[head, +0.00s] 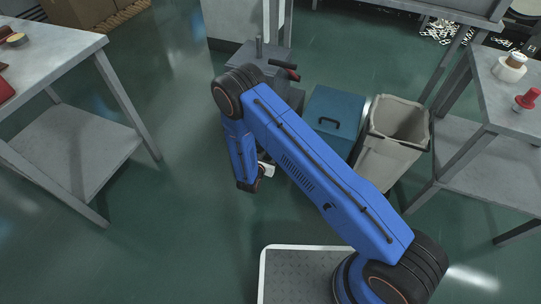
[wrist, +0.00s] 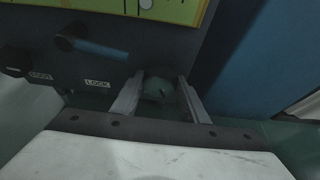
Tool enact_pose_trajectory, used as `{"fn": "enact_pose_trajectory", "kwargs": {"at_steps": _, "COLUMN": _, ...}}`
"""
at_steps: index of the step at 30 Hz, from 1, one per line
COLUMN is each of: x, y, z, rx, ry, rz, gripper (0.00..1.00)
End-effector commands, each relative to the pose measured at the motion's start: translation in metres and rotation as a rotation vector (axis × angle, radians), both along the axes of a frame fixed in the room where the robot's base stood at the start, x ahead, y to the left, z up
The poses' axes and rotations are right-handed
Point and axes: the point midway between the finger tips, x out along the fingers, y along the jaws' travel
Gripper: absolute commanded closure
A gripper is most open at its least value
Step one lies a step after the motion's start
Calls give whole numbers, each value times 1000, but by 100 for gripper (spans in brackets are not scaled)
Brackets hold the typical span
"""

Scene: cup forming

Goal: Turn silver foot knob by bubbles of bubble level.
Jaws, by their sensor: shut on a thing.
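In the wrist view, my gripper (wrist: 158,84) has a finger on each side of a rounded, dark knob (wrist: 158,92) low on a dark machine panel. It is shut on this foot knob, whose silver colour is dulled by shadow. A yellow-green plate (wrist: 128,10) at the top edge, cut off by the frame, may be part of the bubble level; I cannot read any bubble. In the head view, my blue arm hides the knob, and my gripper's fingers cannot be made out.
A lever (wrist: 88,44) and a small dark knob (wrist: 15,60) are left of my gripper, near a LOCK label. A blue box (head: 333,112) and a grey bin (head: 393,135) stand close right of my arm. Green floor (head: 185,200) is clear on the left.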

Motion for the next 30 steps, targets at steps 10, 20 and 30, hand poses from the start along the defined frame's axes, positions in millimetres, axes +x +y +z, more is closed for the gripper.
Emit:
{"fn": "enact_pose_trajectory", "kwargs": {"at_steps": 10, "x": 1, "y": 4, "z": -1, "rx": -282, "ry": 102, "rz": 0, "gripper": 82}}
{"fn": "enact_pose_trajectory", "kwargs": {"at_steps": 20, "x": 1, "y": 6, "z": -2, "rx": -560, "ry": 204, "rz": 1, "gripper": 82}}
{"fn": "enact_pose_trajectory", "kwargs": {"at_steps": 30, "x": 2, "y": 7, "z": -3, "rx": -748, "ry": 272, "rz": 0, "gripper": 82}}
